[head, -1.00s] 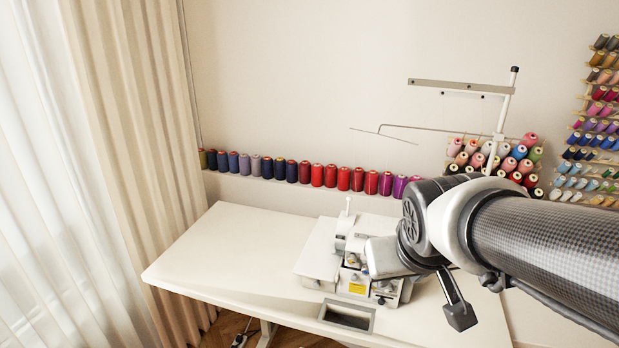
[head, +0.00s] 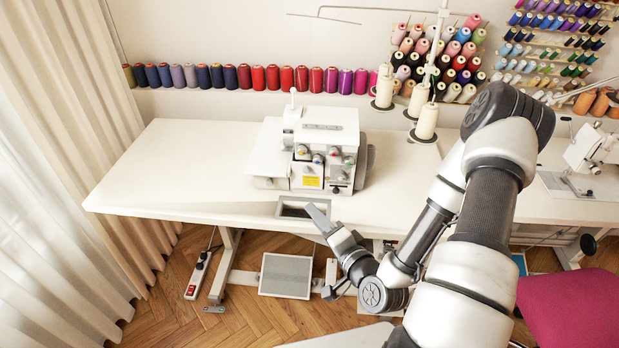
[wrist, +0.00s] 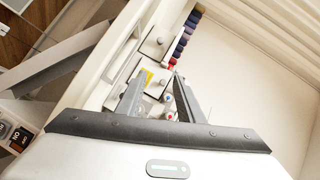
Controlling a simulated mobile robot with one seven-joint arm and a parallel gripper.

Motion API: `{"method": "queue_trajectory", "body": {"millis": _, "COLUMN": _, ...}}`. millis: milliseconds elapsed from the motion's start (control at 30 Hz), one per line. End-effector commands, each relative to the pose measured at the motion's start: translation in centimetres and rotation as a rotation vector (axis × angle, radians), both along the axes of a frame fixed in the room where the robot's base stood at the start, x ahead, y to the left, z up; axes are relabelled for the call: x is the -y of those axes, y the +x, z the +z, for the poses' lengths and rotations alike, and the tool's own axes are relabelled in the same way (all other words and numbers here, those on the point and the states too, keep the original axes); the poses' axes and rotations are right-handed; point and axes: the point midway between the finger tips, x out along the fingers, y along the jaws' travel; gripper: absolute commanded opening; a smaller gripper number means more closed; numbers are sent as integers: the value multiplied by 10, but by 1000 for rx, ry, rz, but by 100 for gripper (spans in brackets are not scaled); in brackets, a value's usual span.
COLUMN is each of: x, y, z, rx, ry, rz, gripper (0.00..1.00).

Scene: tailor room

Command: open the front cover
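The white overlock machine (head: 325,130) stands on the white table. Its front cover (head: 309,170), with a yellow label, faces me below several coloured dials and looks shut. My gripper (head: 318,216) is in front of the machine, lower than the cover and apart from it, near the table's front edge. In the wrist view my gripper's fingers (wrist: 157,86) are spread with nothing between them. The machine (wrist: 157,48) shows beyond them, with its yellow label partly behind the left finger.
The table (head: 180,165) has clear room left of the machine. A framed opening (head: 297,207) lies in the tabletop before it. Thread cones (head: 426,122) stand at the right. A row of spools (head: 272,77) runs behind. A pink chair (head: 572,308) is at lower right.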

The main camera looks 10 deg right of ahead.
Motion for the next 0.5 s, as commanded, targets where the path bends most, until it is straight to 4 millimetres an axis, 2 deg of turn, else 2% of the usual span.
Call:
{"method": "queue_trajectory", "body": {"millis": 33, "x": 2, "y": -6, "z": -6, "rx": 23, "ry": 98, "rz": -55, "gripper": 34}}
{"method": "queue_trajectory", "body": {"millis": 100, "x": 8, "y": -12, "z": -3, "rx": 66, "ry": 205, "rz": -121, "gripper": 34}}
{"method": "queue_trajectory", "body": {"millis": 267, "x": 19, "y": -20, "z": 3, "rx": 127, "ry": 339, "rz": -210, "gripper": 34}}
{"method": "queue_trajectory", "body": {"millis": 367, "x": 21, "y": -18, "z": 3, "rx": 139, "ry": 359, "rz": -225, "gripper": 34}}
{"method": "queue_trajectory", "body": {"millis": 500, "x": 20, "y": -1, "z": 1, "rx": 144, "ry": 354, "rz": -221, "gripper": 34}}
